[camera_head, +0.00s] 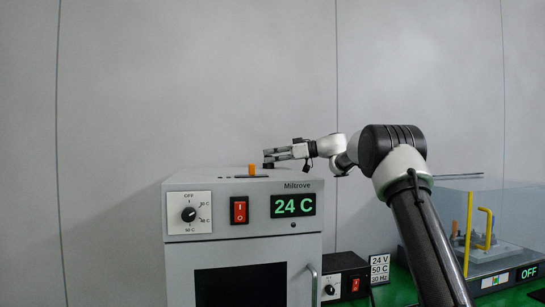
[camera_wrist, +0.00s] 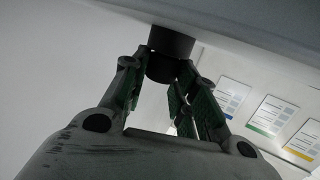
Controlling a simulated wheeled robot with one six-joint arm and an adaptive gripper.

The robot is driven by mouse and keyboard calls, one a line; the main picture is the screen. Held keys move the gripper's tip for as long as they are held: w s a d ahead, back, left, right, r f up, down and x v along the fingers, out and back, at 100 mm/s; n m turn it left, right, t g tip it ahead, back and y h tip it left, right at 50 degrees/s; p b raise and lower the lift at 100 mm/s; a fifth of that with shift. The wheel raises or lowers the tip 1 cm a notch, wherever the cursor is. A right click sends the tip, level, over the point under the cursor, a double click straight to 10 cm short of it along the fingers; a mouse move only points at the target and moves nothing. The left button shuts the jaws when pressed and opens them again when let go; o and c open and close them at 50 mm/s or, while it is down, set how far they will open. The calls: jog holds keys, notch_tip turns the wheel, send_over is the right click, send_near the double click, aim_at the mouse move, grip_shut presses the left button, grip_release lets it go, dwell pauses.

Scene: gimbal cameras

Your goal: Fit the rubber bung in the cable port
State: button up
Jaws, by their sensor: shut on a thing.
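My gripper (camera_head: 268,154) reaches in from the right, low over the top of the grey Miltrove oven (camera_head: 190,250). It is shut on the rubber bung, a dark round piece (camera_head: 268,165) at its fingertips. In the wrist view the bung (camera_wrist: 172,42) is a dark cylinder between the two green-padded fingers (camera_wrist: 165,85). Its far end meets or lies very near the grey surface at the top of that picture. The cable port cannot be made out in either view, so I cannot tell whether the bung is over or in it.
A small orange upright piece (camera_head: 252,169) stands on the oven top just left of the bung. The oven display reads 24 C. A black power box (camera_head: 345,270) and a clear-covered unit (camera_head: 500,230) marked OFF stand to the right. Wall posters (camera_wrist: 274,113) show in the wrist view.

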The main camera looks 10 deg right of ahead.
jog(key=shift+f, duration=0.1)
jog(key=o, duration=0.9)
jog(key=shift+o, duration=0.2)
jog(key=shift+d, duration=0.1)
jog(key=v, duration=1.1)
jog(key=shift+s+d, duration=0.15)
jog(key=shift+d, duration=0.2)
